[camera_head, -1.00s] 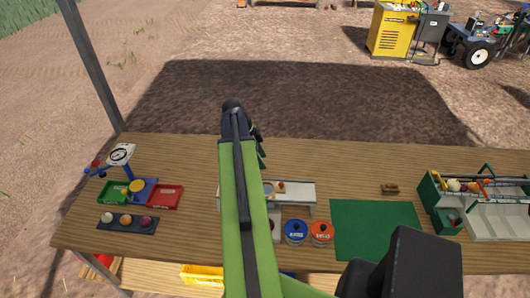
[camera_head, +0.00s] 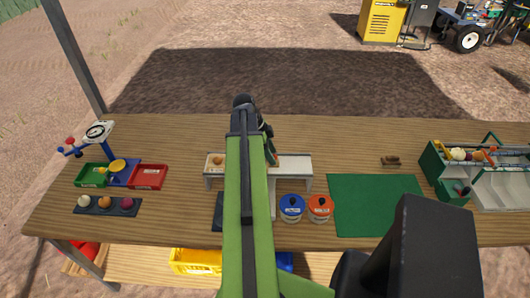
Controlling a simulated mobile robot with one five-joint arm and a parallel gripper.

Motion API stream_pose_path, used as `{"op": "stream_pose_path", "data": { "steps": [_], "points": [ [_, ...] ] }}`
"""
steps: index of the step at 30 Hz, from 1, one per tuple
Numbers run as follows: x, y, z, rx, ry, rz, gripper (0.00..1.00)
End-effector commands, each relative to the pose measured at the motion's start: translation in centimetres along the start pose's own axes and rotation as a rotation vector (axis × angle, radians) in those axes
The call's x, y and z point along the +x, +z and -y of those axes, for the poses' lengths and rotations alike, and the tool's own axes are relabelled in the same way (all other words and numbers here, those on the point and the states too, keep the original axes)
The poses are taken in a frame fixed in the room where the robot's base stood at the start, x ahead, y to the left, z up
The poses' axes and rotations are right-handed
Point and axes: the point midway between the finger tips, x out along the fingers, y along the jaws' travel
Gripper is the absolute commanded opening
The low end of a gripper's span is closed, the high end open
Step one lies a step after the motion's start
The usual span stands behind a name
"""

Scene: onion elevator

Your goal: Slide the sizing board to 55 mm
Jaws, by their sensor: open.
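The sizing board looks to be part of the low white bench-like fixture (camera_head: 295,164) in the middle of the table, but my green arm covers its centre. I cannot make out its scale or setting. A small orange-brown onion (camera_head: 217,160) shows at the fixture's left end. My gripper (camera_head: 273,160) hangs just right of my arm, over or in front of the fixture's middle. It is open. Its fingertips are small and partly hidden, and I cannot tell whether they touch anything.
Blue-lidded (camera_head: 291,206) and orange-lidded (camera_head: 319,206) tubs stand in front of the fixture. A green mat (camera_head: 375,205) and a divided crate (camera_head: 440,183) lie right. A scale (camera_head: 98,132), green bin (camera_head: 91,175), red bin (camera_head: 149,177) and dark onion tray (camera_head: 121,209) stand left.

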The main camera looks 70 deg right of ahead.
Motion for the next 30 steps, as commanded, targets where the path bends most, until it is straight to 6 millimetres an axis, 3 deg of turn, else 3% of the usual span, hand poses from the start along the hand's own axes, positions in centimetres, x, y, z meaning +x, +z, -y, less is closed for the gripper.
{"op": "stream_pose_path", "data": {
  "steps": [1,4,16,26,30],
  "points": [
    [1.5,0.3,0.0,0.001,0.000,0.000,0.47],
    [2.4,0.2,0.0,-0.001,0.000,0.000,0.47],
    [2.7,0.0,0.0,-0.002,-0.001,0.000,0.46],
    [2.7,0.1,0.0,-0.002,-0.002,0.000,0.03],
    [2.7,0.1,0.1,-0.002,-0.002,0.000,0.00]
  ]
}}
